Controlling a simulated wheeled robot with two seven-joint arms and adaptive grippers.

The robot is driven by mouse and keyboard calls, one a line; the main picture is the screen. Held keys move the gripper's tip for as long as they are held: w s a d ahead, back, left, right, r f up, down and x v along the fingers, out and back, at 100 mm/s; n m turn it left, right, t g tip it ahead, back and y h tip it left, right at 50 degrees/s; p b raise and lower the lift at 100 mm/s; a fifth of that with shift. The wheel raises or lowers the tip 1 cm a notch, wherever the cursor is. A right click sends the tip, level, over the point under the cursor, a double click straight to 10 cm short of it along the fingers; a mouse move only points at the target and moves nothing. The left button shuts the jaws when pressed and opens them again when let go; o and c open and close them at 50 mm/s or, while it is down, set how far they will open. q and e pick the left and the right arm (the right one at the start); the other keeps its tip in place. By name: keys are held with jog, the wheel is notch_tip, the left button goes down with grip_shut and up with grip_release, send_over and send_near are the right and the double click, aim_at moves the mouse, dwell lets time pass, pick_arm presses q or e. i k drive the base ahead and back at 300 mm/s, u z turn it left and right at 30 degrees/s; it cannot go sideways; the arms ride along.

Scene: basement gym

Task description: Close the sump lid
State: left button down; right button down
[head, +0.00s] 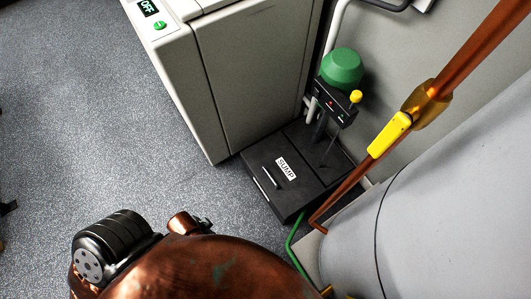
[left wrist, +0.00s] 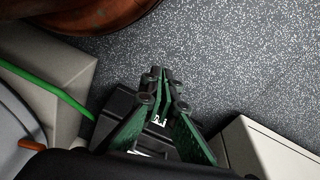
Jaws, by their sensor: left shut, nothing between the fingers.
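The black sump box (head: 278,203) stands on the floor between the grey cabinet and the large grey tank in the head view. Its black lid (head: 303,178) carries a white SUMP label and a slim bar handle (head: 271,177). The lid looks flat on the box, with no clear gap. In the left wrist view my left gripper (left wrist: 165,74) is shut and empty. Its fingers overlap the black sump (left wrist: 122,103), and part of the white lettering shows between them. I cannot tell whether they touch it. Neither gripper shows in the head view.
The cabinet (head: 256,72) stands beside the sump. A green-topped pump (head: 341,68) rises behind the lid. A copper pipe with a yellow handle (head: 389,135), the grey tank (head: 440,220) and a green hose (head: 294,243) lie right. A copper vessel (head: 220,268) fills the foreground.

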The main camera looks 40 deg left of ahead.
aim_at(290, 181)
jog(key=u, duration=0.05)
jog(key=k, duration=0.85)
jog(key=z, duration=0.45)
